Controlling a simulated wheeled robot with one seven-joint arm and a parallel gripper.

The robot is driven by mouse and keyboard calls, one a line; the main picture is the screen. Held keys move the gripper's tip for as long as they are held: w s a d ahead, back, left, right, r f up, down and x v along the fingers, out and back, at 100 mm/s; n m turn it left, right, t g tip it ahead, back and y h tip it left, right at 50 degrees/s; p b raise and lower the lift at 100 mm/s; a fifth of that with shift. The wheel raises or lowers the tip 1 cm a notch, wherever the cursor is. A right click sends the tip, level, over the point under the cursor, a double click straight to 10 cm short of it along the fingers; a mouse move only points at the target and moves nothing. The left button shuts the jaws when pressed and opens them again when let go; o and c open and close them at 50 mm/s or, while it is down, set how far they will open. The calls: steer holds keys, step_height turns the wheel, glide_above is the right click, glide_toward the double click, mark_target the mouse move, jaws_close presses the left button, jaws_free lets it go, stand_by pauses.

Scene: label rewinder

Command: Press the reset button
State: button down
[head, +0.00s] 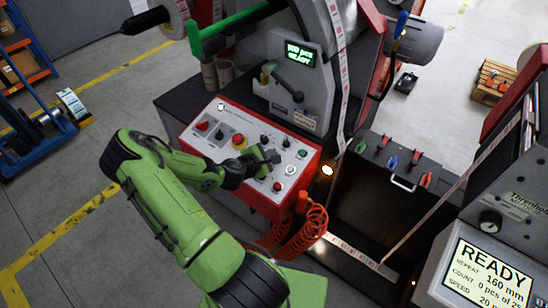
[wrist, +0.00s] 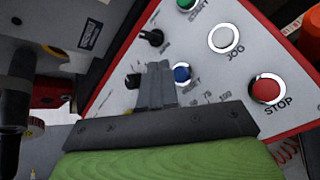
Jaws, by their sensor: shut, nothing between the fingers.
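The reset button is the blue button (wrist: 182,73) on the light control panel in the wrist view. Its label is partly covered and only its last letters can be read. My gripper (wrist: 156,76) is shut and empty, with its fingers just left of the blue button and overlapping the panel around it. Whether the fingertips touch the panel cannot be told. In the head view my gripper (head: 273,157) is over the right part of the panel (head: 222,160), and I cannot make out the blue button there.
A white jog button (wrist: 223,38), a red stop button (wrist: 265,90) and a green start button (wrist: 186,3) sit close by. Black knobs (wrist: 152,38) are near the fingers. A red emergency button (head: 239,141) is on the panel's left part. A coiled orange hose (head: 309,230) hangs below.

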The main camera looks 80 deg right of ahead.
steer(key=r+p, duration=0.1)
steer(key=r, duration=0.1)
steer(key=a+r+p, duration=0.1)
steer(key=shift+w+r, duration=0.2)
steer(key=shift+r, duration=0.2)
stand_by(0.6)
